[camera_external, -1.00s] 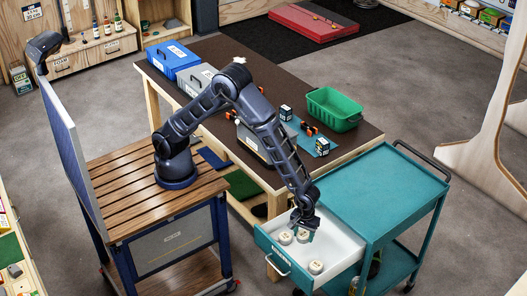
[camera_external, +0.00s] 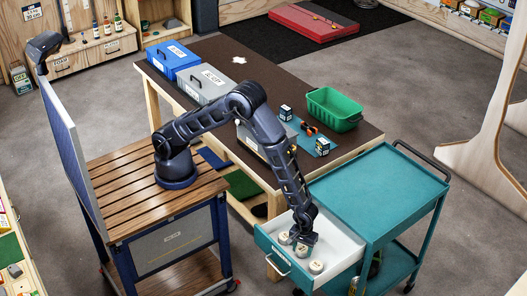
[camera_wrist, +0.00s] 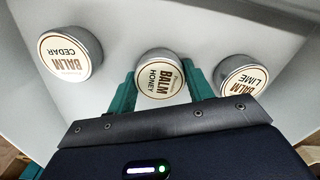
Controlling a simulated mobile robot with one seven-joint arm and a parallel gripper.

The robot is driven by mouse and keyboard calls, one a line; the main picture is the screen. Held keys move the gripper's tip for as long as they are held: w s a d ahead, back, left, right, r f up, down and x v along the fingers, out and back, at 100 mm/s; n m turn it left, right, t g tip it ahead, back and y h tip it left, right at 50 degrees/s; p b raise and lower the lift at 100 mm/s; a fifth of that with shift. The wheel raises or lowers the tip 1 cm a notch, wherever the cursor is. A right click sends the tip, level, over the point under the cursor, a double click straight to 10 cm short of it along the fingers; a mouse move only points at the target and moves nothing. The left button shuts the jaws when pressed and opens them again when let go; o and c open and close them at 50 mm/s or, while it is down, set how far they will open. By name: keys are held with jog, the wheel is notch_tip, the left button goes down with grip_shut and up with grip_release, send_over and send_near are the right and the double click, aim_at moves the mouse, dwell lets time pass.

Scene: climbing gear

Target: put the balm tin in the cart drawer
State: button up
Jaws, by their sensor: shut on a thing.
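Three round balm tins with cream lids show in the wrist view: balm cedar (camera_wrist: 68,52) at left, balm honey (camera_wrist: 159,76) in the middle and balm lime (camera_wrist: 242,82) at right. My gripper (camera_wrist: 160,82) has its teal fingers on both sides of the honey tin and is shut on it. In the external view, my gripper (camera_external: 303,238) is down inside the open cart drawer (camera_external: 338,245), with the held honey tin (camera_external: 302,251) between the other two tins. Whether the held tin touches the drawer floor I cannot tell.
The teal cart (camera_external: 385,190) has a bare top. The brown table (camera_external: 255,65) holds a green bin (camera_external: 334,108), a blue case (camera_external: 174,60), a grey case (camera_external: 206,86) and small boxes. The drawer's right part looks free.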

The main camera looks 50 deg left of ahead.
jog(key=shift+f, duration=0.15)
jog(key=o, duration=1)
